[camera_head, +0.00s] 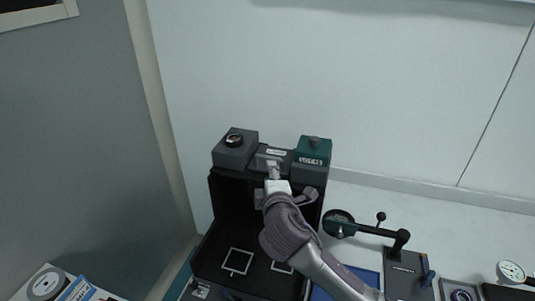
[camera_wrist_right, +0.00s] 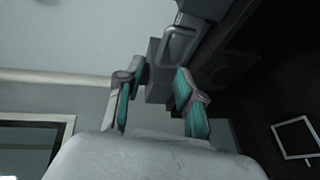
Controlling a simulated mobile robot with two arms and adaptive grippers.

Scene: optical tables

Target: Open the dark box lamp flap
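The dark box (camera_head: 229,210) stands open at the front, with its black interior showing. Along its top sit a grey block with a black round part (camera_head: 235,148), a grey lamp flap with a small label (camera_head: 276,153) in the middle, and a green block (camera_head: 314,150). My right gripper (camera_head: 273,168) reaches up to the front of the middle part and hides some of it. In the right wrist view its two teal-padded fingers (camera_wrist_right: 160,80) are apart. A grey loop handle (camera_wrist_right: 179,48) lies just beyond the fingertips; I cannot tell if they touch it. My left gripper is not in view.
White outlined squares (camera_head: 237,261) mark the box floor. To the right stand a black arm on a post (camera_head: 400,240), a blue mat (camera_head: 365,280) and a round dial (camera_head: 511,272). A white wall is close behind the box.

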